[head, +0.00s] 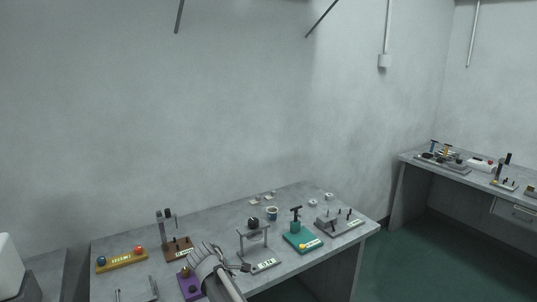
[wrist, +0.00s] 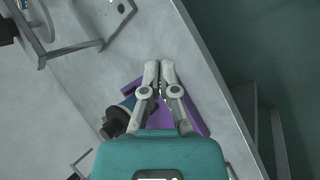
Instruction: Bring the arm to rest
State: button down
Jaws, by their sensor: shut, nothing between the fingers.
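My gripper (head: 243,267) shows in the head view at the front of the grey workbench (head: 120,249), with my arm rising from the bottom edge. In the wrist view the two fingers of my gripper (wrist: 160,66) are together at the tips, with nothing between them. They are over the bench near its front edge. A purple base (wrist: 193,112) shows beneath and behind the fingers, partly hidden by them. I cannot tell the exact height of the gripper above the bench.
Near my gripper stand a purple fixture (head: 188,286), a grey frame press (head: 252,239) and a brown stand (head: 180,251). A teal fixture (head: 303,240) and a grey fixture (head: 340,224) are to the right. A yellow rack (head: 121,261) is at left. Green floor (head: 428,248) is open at right.

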jog(key=s+d+m+g+y+p, duration=0.1)
jog(key=s+d+m+g, duration=0.1)
jog(key=s+d+m, duration=0.3)
jog(key=s+d+m+g+y+p, duration=0.1)
jog(key=s+d+m, duration=0.4)
jog(key=d, duration=0.9)
jog(key=s+d+m+g+y+p, duration=0.1)
jog(key=s+d+m+g+y, duration=0.1)
jog(key=s+d+m, duration=0.4)
jog(key=d, duration=0.4)
jog(key=shift+d+r+m+g, duration=0.2)
jog(key=shift+m+g, duration=0.1)
jog(key=shift+g, duration=0.1)
